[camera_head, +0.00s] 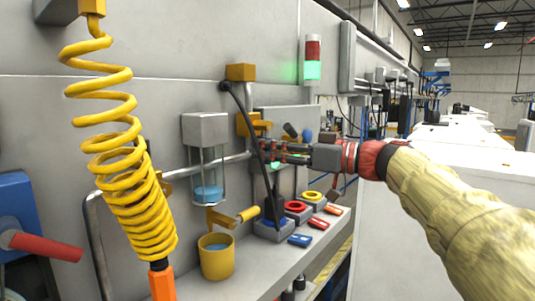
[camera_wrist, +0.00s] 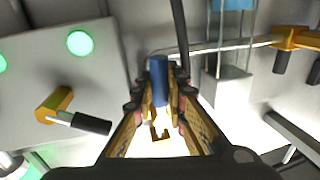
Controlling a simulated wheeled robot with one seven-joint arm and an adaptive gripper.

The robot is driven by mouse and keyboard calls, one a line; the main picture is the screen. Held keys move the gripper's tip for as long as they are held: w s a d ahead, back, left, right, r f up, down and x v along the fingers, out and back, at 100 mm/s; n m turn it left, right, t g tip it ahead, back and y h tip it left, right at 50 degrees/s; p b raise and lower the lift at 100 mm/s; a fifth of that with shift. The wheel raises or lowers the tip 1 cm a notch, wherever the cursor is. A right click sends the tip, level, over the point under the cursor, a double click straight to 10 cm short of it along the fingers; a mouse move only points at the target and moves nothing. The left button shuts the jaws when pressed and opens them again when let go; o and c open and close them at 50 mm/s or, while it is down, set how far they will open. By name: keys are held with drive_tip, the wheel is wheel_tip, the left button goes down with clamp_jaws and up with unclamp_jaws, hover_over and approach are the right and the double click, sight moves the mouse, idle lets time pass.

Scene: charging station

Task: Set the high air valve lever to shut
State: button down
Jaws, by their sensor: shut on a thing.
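My gripper (camera_head: 270,152) reaches in from the right to the pipework on the wall panel. In the wrist view its fingers (camera_wrist: 158,98) are closed around a blue lever handle (camera_wrist: 158,72), which stands between the fingertips. I take this to be the high air valve lever; the frames carry no readable label. A yellow valve body (camera_head: 254,124) is beside the fingertips in the head view, partly behind a black hose. There the fingers hide the held handle, so its exact angle cannot be told.
A black hose (camera_head: 257,130) hangs close by my fingers. A sight bowl (camera_head: 208,180), a yellow cup (camera_head: 216,260) and a coiled yellow hose (camera_head: 125,160) are to the left. Padlocks and tags lie on the shelf (camera_head: 255,275) below. A black-handled yellow valve (camera_wrist: 55,105) is nearby.

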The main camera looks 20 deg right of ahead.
drive_tip(key=s+a+r+m+t+b, duration=0.1)
drive_tip(key=m+b, duration=0.3)
drive_tip(key=m, duration=0.5)
drive_tip(key=s+a+r+m+t+h+b, duration=0.1)
drive_tip(key=a+r+m+t+b, duration=0.1)
drive_tip(key=m, duration=0.8)
drive_tip(key=shift+s+a+r+t+h+b, duration=0.4)
drive_tip(key=shift+r+b, duration=0.6)
drive_tip(key=shift+b, duration=0.75)
drive_tip(key=shift+m, duration=0.3)
drive_tip(key=c, duration=1.8)
unclamp_jaws()
